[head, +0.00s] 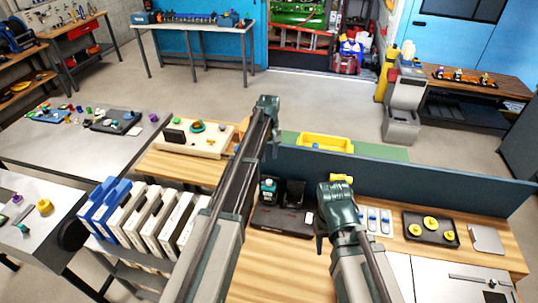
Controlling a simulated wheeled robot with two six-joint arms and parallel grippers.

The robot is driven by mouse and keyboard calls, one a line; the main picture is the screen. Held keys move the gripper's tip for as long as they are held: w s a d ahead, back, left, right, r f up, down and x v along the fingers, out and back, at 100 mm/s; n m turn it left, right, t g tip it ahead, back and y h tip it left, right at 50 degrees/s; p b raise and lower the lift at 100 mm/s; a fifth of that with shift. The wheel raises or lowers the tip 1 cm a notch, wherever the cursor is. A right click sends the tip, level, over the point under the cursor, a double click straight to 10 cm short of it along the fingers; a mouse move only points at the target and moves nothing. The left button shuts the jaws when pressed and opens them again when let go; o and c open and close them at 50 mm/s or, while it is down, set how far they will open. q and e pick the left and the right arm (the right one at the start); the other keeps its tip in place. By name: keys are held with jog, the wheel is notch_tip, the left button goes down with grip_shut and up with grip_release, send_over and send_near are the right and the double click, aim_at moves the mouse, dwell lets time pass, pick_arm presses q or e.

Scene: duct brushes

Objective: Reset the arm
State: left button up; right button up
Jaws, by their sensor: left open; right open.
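My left arm reaches far forward, and its gripper (272,148) is at the far end, over the edge of the wooden bench near the dark divider. Its fingers are small and partly hidden by the arm. My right arm is bent lower, with its gripper (320,243) pointing down over the bench beside the black tray (278,222). Its fingers are mostly hidden behind the wrist. Both grippers are open, and I see nothing held in either.
A dark divider (420,181) runs along the bench's back. A yellow bin (325,142) is behind it. A dark tray with yellow round parts (431,229) is at right. Blue and white upright holders (140,215) stand at left, below a beige board (190,139).

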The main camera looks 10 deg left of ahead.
dwell(0.4)
pick_arm(q)
jog(key=s+d+f+m+b, duration=0.3)
jog(key=s+d+f+b, duration=0.1)
jog(key=s, duration=0.7)
jog(key=s+d+f+m+b, duration=0.4)
jog(key=s+f+b, duration=0.2)
jog(key=s, duration=0.5)
jog(key=s+d+f+m+y+b, duration=0.1)
jog(key=s+d+f+m+b, duration=0.3)
jog(key=s, duration=0.7)
jog(key=shift+s+d+f+b, duration=0.2)
jog(key=shift+d+f+b, duration=0.3)
jog(key=shift+f+b, duration=0.5)
